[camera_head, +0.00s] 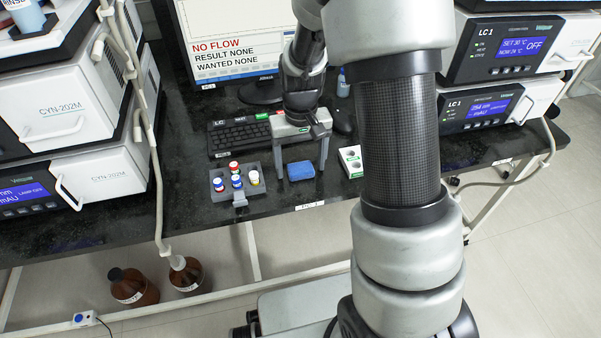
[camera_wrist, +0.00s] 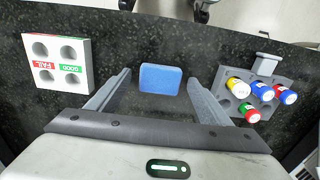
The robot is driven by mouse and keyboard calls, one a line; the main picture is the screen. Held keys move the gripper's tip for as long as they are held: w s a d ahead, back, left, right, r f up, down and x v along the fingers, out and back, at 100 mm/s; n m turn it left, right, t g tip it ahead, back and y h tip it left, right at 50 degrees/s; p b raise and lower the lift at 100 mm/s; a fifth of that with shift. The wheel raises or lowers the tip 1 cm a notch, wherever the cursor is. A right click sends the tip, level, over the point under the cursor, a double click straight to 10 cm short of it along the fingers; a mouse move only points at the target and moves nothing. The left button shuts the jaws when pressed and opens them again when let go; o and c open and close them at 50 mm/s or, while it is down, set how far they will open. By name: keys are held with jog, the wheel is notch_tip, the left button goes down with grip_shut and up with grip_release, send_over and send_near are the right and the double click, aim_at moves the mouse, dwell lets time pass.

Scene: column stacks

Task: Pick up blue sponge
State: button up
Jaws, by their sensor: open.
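The blue sponge (camera_head: 301,170) lies flat on the black bench near its front edge. In the wrist view the sponge (camera_wrist: 160,79) sits beyond my gripper's fingers, about midway between them. My gripper (camera_head: 301,166) is open and points down at the sponge, with a finger to each side. In the wrist view my open gripper (camera_wrist: 158,83) has nothing between its jaws that it touches. I cannot tell the exact height of the fingertips above the bench.
A grey vial rack (camera_head: 216,194) with several capped vials stands left of the sponge; it also shows in the wrist view (camera_wrist: 238,80). A white holed block (camera_head: 351,161) marked FAIL and GOOD lies to the right. A keyboard (camera_head: 240,136) and monitor (camera_head: 236,40) are behind.

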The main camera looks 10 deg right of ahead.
jog(key=c, duration=1.2)
notch_tip(320, 180, up, 13)
jog(key=w+p, duration=0.1)
jog(key=p, duration=0.2)
notch_tip(320, 180, up, 10)
jog(key=p, duration=1.9)
send_over(300, 165)
jog(key=s, duration=0.2)
jog(key=shift+s, duration=0.1)
